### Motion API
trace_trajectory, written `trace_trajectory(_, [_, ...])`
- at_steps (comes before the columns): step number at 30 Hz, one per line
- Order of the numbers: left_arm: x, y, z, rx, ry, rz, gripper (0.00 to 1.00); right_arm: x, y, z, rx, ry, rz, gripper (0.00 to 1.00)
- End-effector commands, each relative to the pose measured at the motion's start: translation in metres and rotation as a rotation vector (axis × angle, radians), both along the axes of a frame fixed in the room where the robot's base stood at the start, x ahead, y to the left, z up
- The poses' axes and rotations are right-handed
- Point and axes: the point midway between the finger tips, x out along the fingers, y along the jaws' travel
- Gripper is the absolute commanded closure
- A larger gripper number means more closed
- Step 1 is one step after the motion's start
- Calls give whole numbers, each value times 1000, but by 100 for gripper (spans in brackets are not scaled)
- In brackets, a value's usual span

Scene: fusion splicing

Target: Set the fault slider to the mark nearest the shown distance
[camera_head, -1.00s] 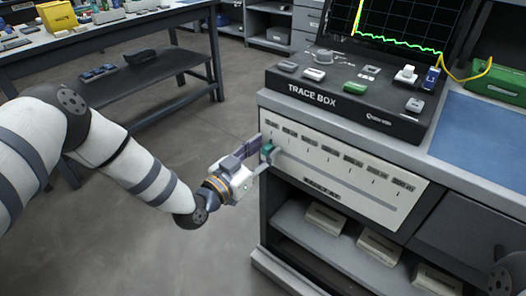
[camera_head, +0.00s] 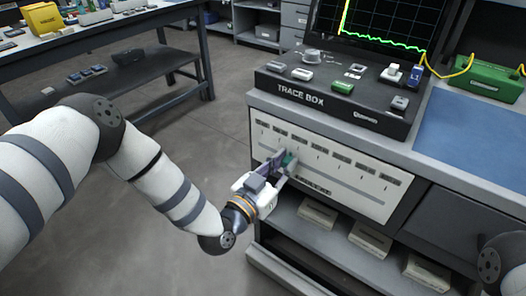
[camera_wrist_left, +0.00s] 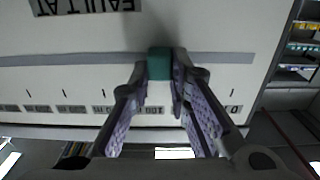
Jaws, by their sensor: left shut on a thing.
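The fault slider's green knob (camera_head: 289,160) sits on a groove in the white scale panel (camera_head: 340,190), in the left part of the scale. My left gripper (camera_head: 281,164) is shut on the knob. In the left wrist view, the left gripper's fingertips (camera_wrist_left: 157,76) flank the green knob (camera_wrist_left: 160,62) on the grey groove, and the panel's labels appear upside down. The gripper partly hides the marks near the knob, and the label text is too small to read surely. My right gripper is not in view.
The black trace box (camera_head: 340,103) stands on the counter above the panel. Behind it a dark screen (camera_head: 400,22) shows a green trace with a tall yellow spike; no distance is readable. Open shelves with white boxes (camera_head: 370,239) lie below the panel. A blue mat (camera_head: 480,135) lies right.

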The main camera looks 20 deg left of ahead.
Motion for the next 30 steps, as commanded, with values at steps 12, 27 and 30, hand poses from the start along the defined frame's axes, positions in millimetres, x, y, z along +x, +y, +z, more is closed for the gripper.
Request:
trace_trajectory(12, [-6,-15,0,-1,-1,3,100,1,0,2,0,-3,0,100])
trace_trajectory(27, [-13,-12,-1,1,2,0,62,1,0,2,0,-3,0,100])
trace_trajectory(30, [-34,-4,-1,-1,4,1,62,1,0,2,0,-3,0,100])
